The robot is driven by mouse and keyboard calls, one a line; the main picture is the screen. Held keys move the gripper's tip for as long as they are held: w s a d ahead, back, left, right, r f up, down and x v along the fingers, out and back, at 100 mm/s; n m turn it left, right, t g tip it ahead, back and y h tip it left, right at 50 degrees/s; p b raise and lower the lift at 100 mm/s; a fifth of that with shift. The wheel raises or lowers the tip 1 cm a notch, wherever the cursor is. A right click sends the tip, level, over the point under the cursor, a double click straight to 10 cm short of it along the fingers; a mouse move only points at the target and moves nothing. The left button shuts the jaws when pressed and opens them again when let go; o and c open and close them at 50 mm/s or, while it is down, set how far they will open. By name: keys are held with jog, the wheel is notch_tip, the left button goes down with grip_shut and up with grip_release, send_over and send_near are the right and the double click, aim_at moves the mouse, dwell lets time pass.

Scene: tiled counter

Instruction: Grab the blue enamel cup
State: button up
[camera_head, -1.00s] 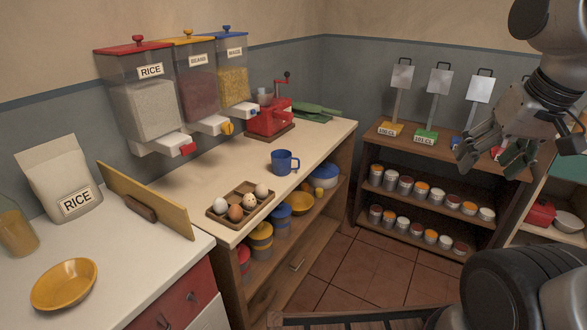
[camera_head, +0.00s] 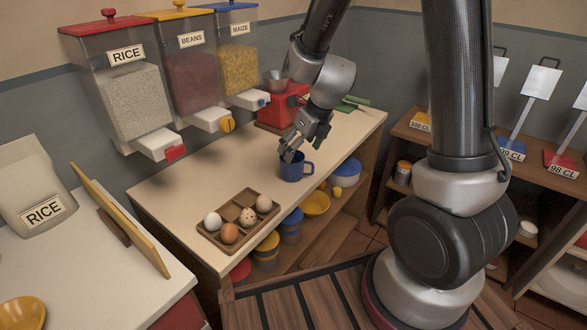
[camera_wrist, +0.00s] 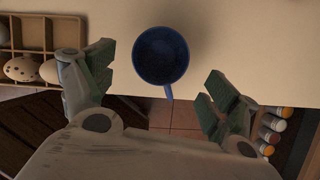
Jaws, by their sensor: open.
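The blue enamel cup (camera_head: 292,168) stands upright on the pale counter near its front edge, with its handle to the right. In the wrist view the cup (camera_wrist: 160,55) is seen from above, its handle pointing toward the bottom of the picture, past the counter edge. My gripper (camera_head: 289,152) is open, close above the cup in the head view. In the wrist view the fingers of my gripper (camera_wrist: 163,88) are spread, with the cup between and somewhat beyond them. I see no contact. The gripper hides part of the cup's rim in the head view.
A wooden egg tray (camera_head: 205,232) with several eggs sits left of the cup. A red grinder (camera_head: 283,104) stands behind my gripper. Dispensers of rice (camera_head: 128,100), beans (camera_head: 188,85) and maize (camera_head: 238,68) hang over the counter's back.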

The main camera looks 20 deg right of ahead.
aim_at(298, 168)
jog(key=x, duration=0.6)
jog(key=shift+w, duration=0.1)
jog(key=shift+r, duration=0.1)
jog(key=c, duration=1.2)
